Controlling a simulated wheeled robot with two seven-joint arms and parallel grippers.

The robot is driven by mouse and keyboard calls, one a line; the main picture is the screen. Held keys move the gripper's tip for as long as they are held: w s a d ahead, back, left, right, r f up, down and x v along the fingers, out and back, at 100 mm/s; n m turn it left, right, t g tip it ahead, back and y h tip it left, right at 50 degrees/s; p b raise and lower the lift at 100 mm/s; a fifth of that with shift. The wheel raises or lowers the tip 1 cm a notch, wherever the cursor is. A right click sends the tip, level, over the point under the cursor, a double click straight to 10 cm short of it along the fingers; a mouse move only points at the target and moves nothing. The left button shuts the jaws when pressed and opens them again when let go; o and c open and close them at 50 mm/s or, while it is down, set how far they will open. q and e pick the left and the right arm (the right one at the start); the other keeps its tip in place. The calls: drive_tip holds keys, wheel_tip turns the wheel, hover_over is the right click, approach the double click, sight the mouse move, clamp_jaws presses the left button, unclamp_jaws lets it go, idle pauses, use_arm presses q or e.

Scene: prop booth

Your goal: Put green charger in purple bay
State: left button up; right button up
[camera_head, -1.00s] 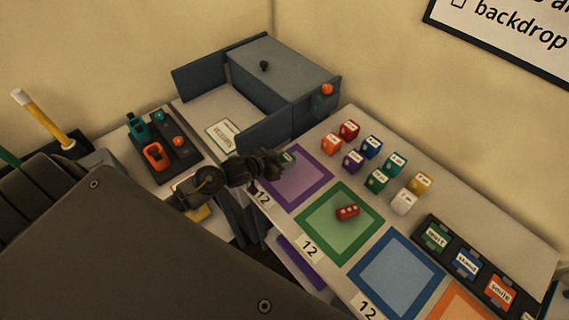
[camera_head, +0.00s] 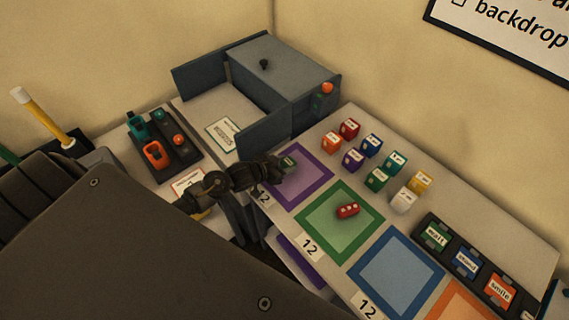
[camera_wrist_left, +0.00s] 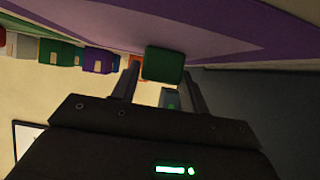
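The green charger (camera_head: 288,163) is a small dark green block with a pale label. My left gripper (camera_head: 275,168) reaches in from the left and is shut on it. In the left wrist view the green charger (camera_wrist_left: 163,64) sits between the two fingertips. The purple bay (camera_head: 322,183) is a purple-framed square on the long table. In the head view the charger overlaps the bay's upper left corner; whether it touches the surface I cannot tell. My right gripper is in neither current view.
A blue bay (camera_head: 437,270) follows. Several coloured blocks stand behind the bays. A grey upright panel (camera_head: 265,133) stands close to the gripper. A dark tray (camera_head: 186,150) lies at the left.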

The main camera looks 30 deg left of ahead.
use_arm(q)
drive_tip(key=o, duration=0.3)
drive_tip(key=shift+r, duration=0.15)
drive_tip(key=shift+s+r, duration=0.15)
drive_tip(key=shift+s, duration=0.05)
drive_tip(key=b+v, duration=0.1)
drive_tip(key=v, duration=1)
drive_tip(key=shift+s+r, duration=0.15)
drive_tip(key=shift+s, duration=0.1)
drive_tip(key=shift+a, duration=0.1)
